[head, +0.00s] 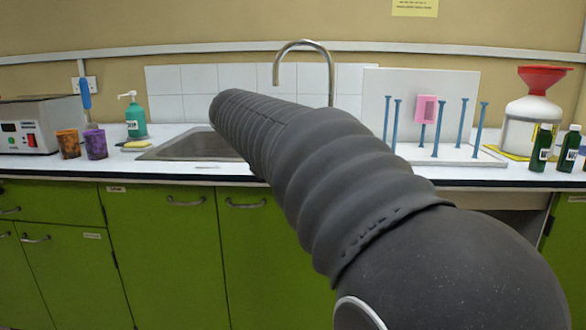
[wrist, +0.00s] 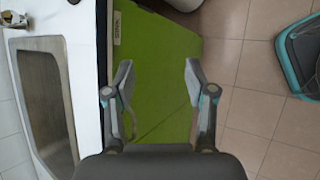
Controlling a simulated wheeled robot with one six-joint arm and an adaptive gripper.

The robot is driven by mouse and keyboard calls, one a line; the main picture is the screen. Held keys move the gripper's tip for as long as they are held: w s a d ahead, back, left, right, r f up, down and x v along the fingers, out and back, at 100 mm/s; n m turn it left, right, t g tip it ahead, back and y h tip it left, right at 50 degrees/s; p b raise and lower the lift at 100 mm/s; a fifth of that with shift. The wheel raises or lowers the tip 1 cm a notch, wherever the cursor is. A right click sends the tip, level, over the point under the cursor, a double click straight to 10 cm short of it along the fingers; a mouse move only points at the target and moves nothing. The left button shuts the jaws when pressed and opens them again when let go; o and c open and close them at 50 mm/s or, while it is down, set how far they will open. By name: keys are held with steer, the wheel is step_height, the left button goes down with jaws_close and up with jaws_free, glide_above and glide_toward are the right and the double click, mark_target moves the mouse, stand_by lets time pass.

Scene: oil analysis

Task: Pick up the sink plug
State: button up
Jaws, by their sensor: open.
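I cannot make out the sink plug in either view. The steel sink (head: 190,146) is set in the white worktop, partly hidden behind my arm in the head view. It also shows at the left of the wrist view (wrist: 45,100), with its visible basin looking empty. My gripper (wrist: 157,82) is open with nothing between its fingers. In the wrist view it appears right of the worktop edge, with a green cupboard front (wrist: 160,50) and floor beyond it. My arm hides the gripper in the head view.
A curved tap (head: 303,45) rises behind the sink. A green soap bottle (head: 136,122) and two stained cups (head: 96,144) stand left; a pegged drying rack (head: 480,155) and dark bottles (head: 541,150) stand right. A teal-rimmed bin (wrist: 290,58) is on the tiled floor.

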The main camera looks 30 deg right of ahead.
steer(key=w+d+r+n+g+h, duration=0.1)
steer(key=w+d+r, duration=0.1)
steer(key=w, duration=0.1)
steer(key=w+d+r+n+g+h, duration=0.1)
steer(key=w+d+r+n+h, duration=0.1)
steer(key=w+d, duration=0.1)
steer(key=w+d+r+n+g+h, duration=0.1)
steer(key=w+d+h, duration=0.1)
steer(key=w, duration=0.3)
steer(key=shift+d+r+g+b, duration=0.4)
steer(key=shift+d, duration=0.3)
steer(key=shift+w+d+r+n, duration=0.2)
steer(key=shift+d+n, duration=0.1)
steer(key=shift+n, duration=0.1)
steer(key=shift+g+h, duration=0.3)
steer(key=b+x, duration=0.1)
steer(key=x, duration=0.7)
steer(key=shift+d+f+b, duration=0.15)
steer(key=shift+d+b, duration=0.05)
steer(key=shift+b, duration=0.15)
steer(key=x, duration=0.2)
steer(key=b+x, duration=0.1)
steer(key=x, duration=0.1)
steer(key=shift+d+f, duration=0.1)
steer(key=shift+f, duration=0.35)
steer(key=shift+s+d+f, duration=0.1)
steer(key=shift+d, duration=0.25)
jaws_close()
